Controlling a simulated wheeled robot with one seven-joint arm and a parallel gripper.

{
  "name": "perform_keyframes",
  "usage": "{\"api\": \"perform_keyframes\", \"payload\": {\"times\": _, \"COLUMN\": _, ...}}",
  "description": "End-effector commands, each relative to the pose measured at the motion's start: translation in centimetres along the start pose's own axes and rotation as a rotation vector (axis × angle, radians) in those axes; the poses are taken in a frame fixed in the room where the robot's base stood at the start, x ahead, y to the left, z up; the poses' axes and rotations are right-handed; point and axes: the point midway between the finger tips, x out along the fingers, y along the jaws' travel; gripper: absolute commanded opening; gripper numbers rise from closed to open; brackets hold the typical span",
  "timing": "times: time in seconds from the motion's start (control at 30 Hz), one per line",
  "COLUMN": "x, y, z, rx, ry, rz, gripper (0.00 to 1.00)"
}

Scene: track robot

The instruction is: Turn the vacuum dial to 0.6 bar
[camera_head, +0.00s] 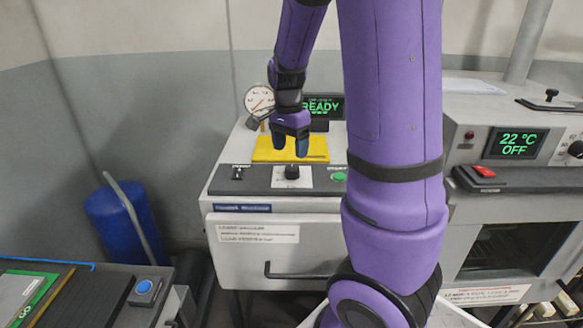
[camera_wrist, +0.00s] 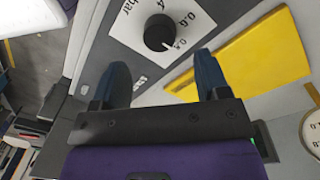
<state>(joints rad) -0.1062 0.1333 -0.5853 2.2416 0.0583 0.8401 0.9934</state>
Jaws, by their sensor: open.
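The vacuum dial is a round black knob (camera_head: 292,171) on the white scale plate (camera_head: 306,182) at the front of the middle machine. In the wrist view the knob (camera_wrist: 158,32) lies just beyond my fingertips, roughly centred between them. A larger 0.6 numeral seems to stand just above that one; "bar" is partly cut off at left. My gripper (camera_head: 290,147) is open and empty, pointing down above and behind the knob, apart from it. It also shows in the wrist view (camera_wrist: 162,65).
A yellow plate (camera_head: 263,155) lies right behind the knob. A dial gauge (camera_head: 259,98) and a READY display (camera_head: 329,108) stand at the back. A black switch (camera_head: 238,173) and green button (camera_head: 338,177) flank the dial. An oven (camera_head: 515,145) stands right.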

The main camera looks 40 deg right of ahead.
Motion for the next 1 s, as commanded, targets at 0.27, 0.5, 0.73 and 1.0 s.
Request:
{"api": "perform_keyframes", "payload": {"times": 0.27, "x": 4.5, "y": 0.1, "z": 0.0, "rx": 0.001, "ry": -0.001, "rz": 0.004, "gripper": 0.69}}
{"api": "perform_keyframes", "payload": {"times": 0.5, "x": 6.2, "y": 0.1, "z": 0.0, "rx": 0.0, "ry": 0.0, "rz": 0.001, "gripper": 0.69}}
{"api": "perform_keyframes", "payload": {"times": 0.73, "x": 6.3, "y": 0.1, "z": 0.0, "rx": 0.0, "ry": 0.0, "rz": 0.0, "gripper": 0.69}}
{"api": "perform_keyframes", "payload": {"times": 1.0, "x": 6.3, "y": 0.0, "z": 0.0, "rx": -0.001, "ry": 0.0, "rz": 0.0, "gripper": 0.2}}
